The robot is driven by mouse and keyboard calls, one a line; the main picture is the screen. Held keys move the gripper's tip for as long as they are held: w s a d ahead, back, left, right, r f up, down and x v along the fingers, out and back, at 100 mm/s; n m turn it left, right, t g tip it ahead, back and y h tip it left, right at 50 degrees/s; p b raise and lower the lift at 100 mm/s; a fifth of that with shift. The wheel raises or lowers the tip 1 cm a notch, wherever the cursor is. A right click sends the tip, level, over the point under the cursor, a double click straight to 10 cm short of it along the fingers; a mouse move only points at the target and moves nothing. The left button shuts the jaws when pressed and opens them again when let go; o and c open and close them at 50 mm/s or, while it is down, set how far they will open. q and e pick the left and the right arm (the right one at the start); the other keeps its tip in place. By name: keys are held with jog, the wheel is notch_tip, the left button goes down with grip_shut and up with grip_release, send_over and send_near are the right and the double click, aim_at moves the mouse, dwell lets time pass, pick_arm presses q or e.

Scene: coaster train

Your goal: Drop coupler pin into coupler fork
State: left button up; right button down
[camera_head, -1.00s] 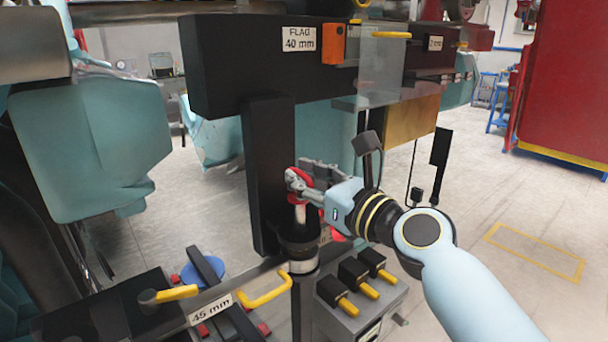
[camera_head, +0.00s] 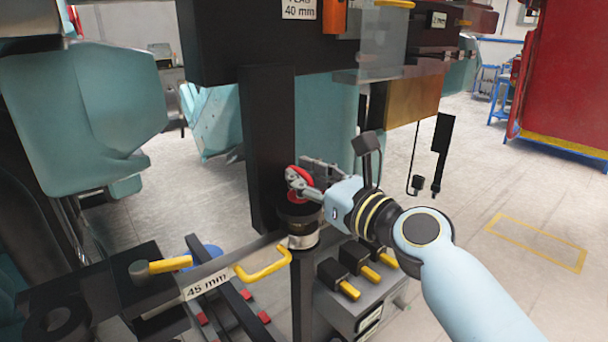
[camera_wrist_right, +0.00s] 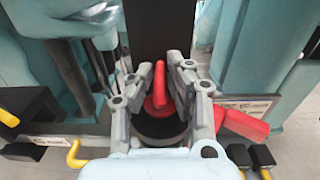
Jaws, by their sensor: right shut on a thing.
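The coupler pin has a red loop handle (camera_head: 298,186), which also shows in the right wrist view (camera_wrist_right: 158,88). My right gripper (camera_head: 305,178) is shut on this handle, with its fingers (camera_wrist_right: 170,82) on both sides of it. The pin is upright, and its red base sits at the top of a black round socket (camera_head: 299,215) with a silver band. The socket looks like the coupler fork's opening, but its prongs cannot be made out. The pin's shaft is hidden, seemingly inside the socket. My left gripper is not in view.
A black post (camera_head: 266,150) stands close behind the gripper. A yellow handle (camera_head: 265,264) and a "45 mm" plate (camera_head: 206,284) lie left of the socket. A grey box with yellow-tipped levers (camera_head: 350,290) stands at right. A red block (camera_wrist_right: 243,124) is beside the fingers.

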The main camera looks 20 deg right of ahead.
jog(key=c, duration=1.2)
grip_release()
jog(key=shift+s, duration=0.1)
jog(key=v, duration=1.2)
